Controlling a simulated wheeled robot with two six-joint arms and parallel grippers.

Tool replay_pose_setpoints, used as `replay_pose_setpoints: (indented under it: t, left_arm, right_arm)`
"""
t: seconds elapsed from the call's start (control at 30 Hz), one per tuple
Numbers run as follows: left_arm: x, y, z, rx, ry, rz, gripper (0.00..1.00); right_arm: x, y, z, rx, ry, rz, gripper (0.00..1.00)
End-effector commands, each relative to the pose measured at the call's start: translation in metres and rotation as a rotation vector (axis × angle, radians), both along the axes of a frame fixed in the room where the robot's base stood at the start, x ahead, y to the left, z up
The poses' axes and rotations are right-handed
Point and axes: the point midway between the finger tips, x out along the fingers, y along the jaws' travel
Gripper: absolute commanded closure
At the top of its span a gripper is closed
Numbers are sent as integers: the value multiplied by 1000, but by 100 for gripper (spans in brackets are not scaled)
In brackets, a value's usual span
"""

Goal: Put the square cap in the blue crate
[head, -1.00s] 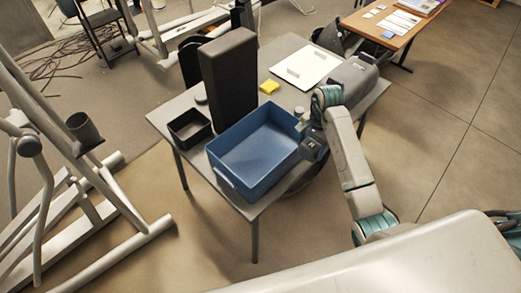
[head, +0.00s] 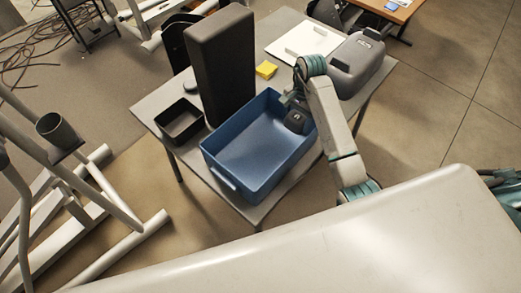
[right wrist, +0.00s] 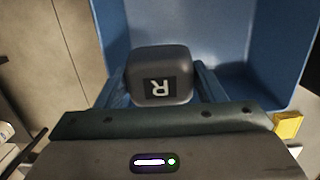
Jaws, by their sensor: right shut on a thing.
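The square cap (right wrist: 158,68) is dark grey with a letter R label. My right gripper (right wrist: 160,85) is shut on it, a finger on each side. In the head view the cap (head: 296,121) is over the right part of the blue crate (head: 222,178), inside its rim outline. The wrist view shows the blue crate wall (right wrist: 212,22) behind the cap. I cannot tell how high the cap is above the crate floor. The crate looks otherwise empty. My left gripper is not in view.
A tall dark block (head: 222,65) and a small black bin (head: 180,121) stand left of and behind the crate. A yellow block (head: 266,69), a white board (head: 303,38) and a grey case (head: 357,62) are on the table's back side.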

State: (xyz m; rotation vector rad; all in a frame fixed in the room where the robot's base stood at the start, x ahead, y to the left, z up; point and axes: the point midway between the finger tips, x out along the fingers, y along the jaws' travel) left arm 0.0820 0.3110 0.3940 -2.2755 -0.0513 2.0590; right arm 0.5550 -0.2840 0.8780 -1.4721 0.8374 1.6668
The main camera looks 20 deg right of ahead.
Motion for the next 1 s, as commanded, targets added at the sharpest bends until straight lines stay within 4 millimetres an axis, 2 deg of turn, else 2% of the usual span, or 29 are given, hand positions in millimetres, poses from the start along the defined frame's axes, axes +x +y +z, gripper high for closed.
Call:
replay_pose_setpoints:
  t: [0.03,0.33,0.63,0.87,1.0]
  left_arm:
    - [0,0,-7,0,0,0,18]
    - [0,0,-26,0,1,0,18]
    - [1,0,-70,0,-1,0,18]
    - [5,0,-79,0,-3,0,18]
    - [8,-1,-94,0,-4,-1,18]
  right_arm:
    - [0,0,-7,0,0,0,59]
    - [0,0,-25,0,0,0,59]
    - [0,0,-70,0,0,0,59]
    - [0,0,-80,0,0,0,59]
    - [0,0,-97,0,0,0,59]
